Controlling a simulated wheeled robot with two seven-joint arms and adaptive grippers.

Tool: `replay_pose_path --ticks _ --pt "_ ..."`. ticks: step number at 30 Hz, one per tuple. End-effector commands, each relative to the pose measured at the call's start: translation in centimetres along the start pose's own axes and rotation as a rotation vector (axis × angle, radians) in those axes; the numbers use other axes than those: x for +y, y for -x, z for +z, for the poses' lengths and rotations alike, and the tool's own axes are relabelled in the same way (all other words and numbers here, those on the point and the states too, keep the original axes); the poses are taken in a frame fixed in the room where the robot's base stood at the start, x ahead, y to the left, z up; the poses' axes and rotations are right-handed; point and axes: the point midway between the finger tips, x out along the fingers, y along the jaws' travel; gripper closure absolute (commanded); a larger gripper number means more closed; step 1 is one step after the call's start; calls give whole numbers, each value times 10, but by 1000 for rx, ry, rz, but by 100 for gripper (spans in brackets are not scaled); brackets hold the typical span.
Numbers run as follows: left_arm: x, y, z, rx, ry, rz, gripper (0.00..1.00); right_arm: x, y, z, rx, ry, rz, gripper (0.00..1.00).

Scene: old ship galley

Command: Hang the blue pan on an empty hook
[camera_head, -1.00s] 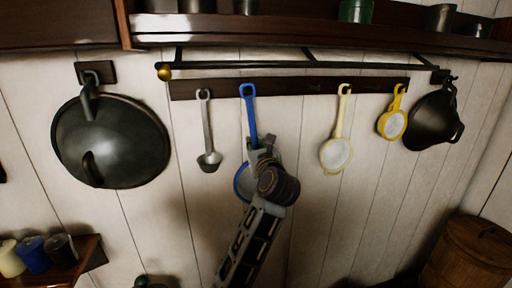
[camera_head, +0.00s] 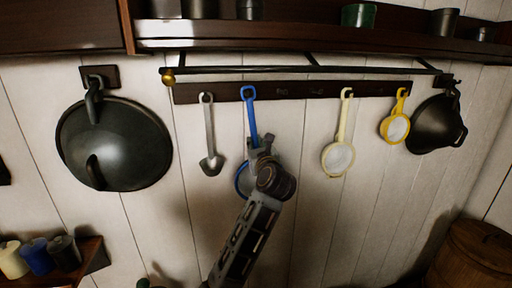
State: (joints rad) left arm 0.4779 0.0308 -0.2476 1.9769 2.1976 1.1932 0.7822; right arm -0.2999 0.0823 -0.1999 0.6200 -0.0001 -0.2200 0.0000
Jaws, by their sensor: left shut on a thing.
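The blue pan (camera_head: 251,111) is upright at the hook rail (camera_head: 225,93), its handle up and the looped handle end in front of the rail. I cannot tell whether the loop is over a hook. My left gripper (camera_head: 262,150) is shut on the lower part of the handle. The gripper and wrist hide most of the pan's round body; its blue rim shows at the left. My right gripper is not in view.
A large dark lid (camera_head: 115,145) hangs at the left and a black pan (camera_head: 435,125) at the right. A dark rod (camera_head: 350,69) and a shelf (camera_head: 300,38) run above the rail. The rail is bare between the blue pan and the cream strainer.

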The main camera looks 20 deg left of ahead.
Motion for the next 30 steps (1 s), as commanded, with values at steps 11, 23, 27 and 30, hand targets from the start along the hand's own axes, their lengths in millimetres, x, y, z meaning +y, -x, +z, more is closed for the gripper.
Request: replay_pose_path --ticks 11,23,27,30 --pt "1 -11 -3 -1 3 0 100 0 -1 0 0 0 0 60" --pt "2 -14 -9 -2 2 0 100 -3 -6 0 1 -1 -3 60" --pt "2 -14 -9 -2 2 0 100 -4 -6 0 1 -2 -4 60" --pt "2 -14 -9 -2 2 0 100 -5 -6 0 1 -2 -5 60"
